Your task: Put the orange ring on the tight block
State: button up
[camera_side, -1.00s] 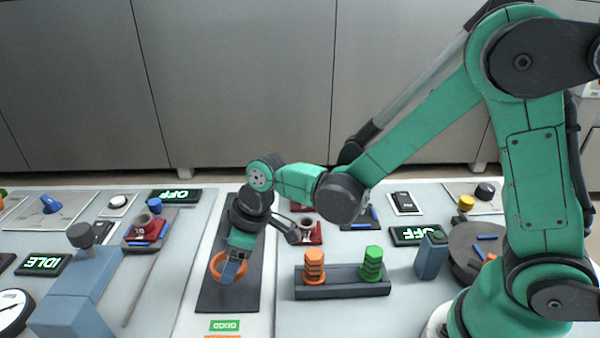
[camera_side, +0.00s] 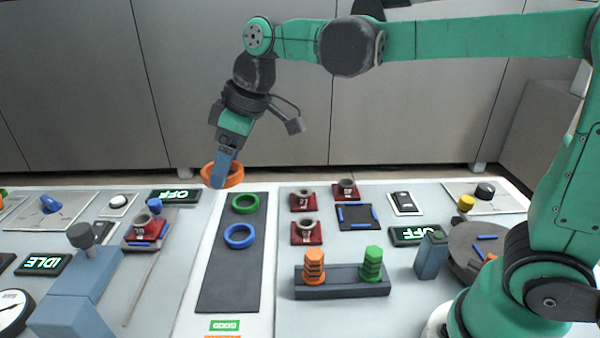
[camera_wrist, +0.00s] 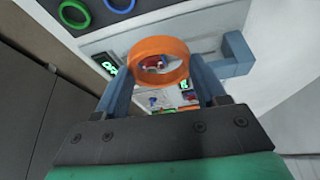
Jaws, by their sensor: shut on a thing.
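In the wrist view the orange ring (camera_wrist: 160,46) sits between the two blue-grey fingers of my gripper (camera_wrist: 163,72). Red blocks with grey cups stand at the middle, one at the back (camera_side: 345,190), one beside the belt (camera_side: 302,202) and one nearer the front (camera_side: 307,233). Another red block (camera_side: 145,230) is on a stand at left. The labels are too small to read, so I cannot tell which block is the tight one.
The dark belt (camera_side: 230,285) holds a green ring (camera_side: 245,203) and a blue ring (camera_side: 240,237). A blue-grey post structure (camera_side: 80,285) is at left.

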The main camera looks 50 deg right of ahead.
jog(key=w+d+f+m+h, duration=0.1)
jog(key=w+d+f+m, duration=0.15)
jog(key=d, duration=0.35)
jog(key=w+d+f+m, duration=0.1)
jog(key=d+f, duration=0.2)
jog(key=d, duration=0.2)
jog(key=m+t+h, duration=0.1)
jog(key=m, duration=0.2)
send_over(307, 193)
notch_tip(307, 193, down, 5)
jog(key=shift+r, duration=0.15)
jog(key=shift+f, duration=1.75)
jog(key=shift+f, duration=1.45)
dwell(2.6)
